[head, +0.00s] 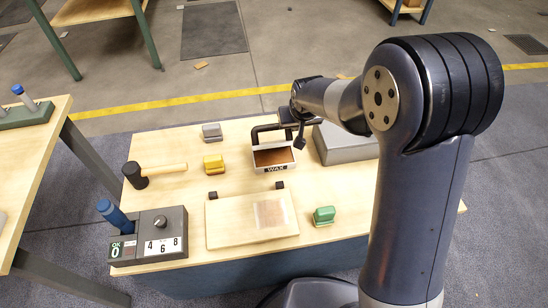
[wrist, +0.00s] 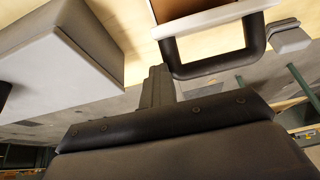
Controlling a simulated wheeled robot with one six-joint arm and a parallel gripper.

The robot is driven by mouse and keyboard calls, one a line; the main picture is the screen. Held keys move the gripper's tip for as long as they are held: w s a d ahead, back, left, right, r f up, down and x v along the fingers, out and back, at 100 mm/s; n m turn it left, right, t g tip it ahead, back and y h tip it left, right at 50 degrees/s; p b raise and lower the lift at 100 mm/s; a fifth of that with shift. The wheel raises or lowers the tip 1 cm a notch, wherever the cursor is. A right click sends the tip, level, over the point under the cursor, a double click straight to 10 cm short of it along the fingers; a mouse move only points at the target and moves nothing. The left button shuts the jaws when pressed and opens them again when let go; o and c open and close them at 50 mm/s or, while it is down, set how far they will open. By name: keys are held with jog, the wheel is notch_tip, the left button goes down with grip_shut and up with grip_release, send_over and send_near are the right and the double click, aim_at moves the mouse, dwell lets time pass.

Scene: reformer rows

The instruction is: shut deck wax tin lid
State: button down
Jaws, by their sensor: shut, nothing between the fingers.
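The wax tin (head: 273,168) stands at the back middle of the table, with a white front marked WAX and a brown inside showing. A dark loop-shaped frame (head: 256,134), apparently its raised lid, stands at its back edge. In the wrist view the tin's pale rim (wrist: 215,18) and the dark frame (wrist: 216,69) are at the top. My gripper (head: 299,141) is just right of the frame, near the tin's back right corner. In the wrist view its fingers (wrist: 158,84) are together and empty, close beside the frame; I cannot tell whether they touch it.
A grey box (head: 345,145) stands close to the right of my gripper. A yellow block (head: 214,164), a grey block (head: 212,132) and a mallet (head: 160,171) lie to the left.

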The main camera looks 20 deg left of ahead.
jog(key=shift+s+d+f, duration=0.15)
jog(key=shift+s+f, duration=0.45)
jog(key=shift+s+d+f, duration=0.15)
jog(key=shift+s+f, duration=0.4)
jog(key=shift+r, duration=0.1)
jog(key=r+p, duration=0.1)
jog(key=r, duration=0.1)
jog(key=r+p, duration=0.2)
jog(key=r, duration=0.1)
jog(key=w+r+p, duration=0.1)
jog(key=r+p, duration=0.1)
jog(key=shift+a+r, duration=0.15)
jog(key=shift+a, duration=0.15)
jog(key=shift+d+r+p, duration=0.1)
jog(key=shift+r+p, duration=0.3)
jog(key=shift+r, duration=0.05)
notch_tip(320, 180, down, 8)
jog(key=w+b, duration=0.1)
jog(key=b, duration=0.4)
jog(key=shift+w+a, duration=0.2)
jog(key=shift+a, duration=0.1)
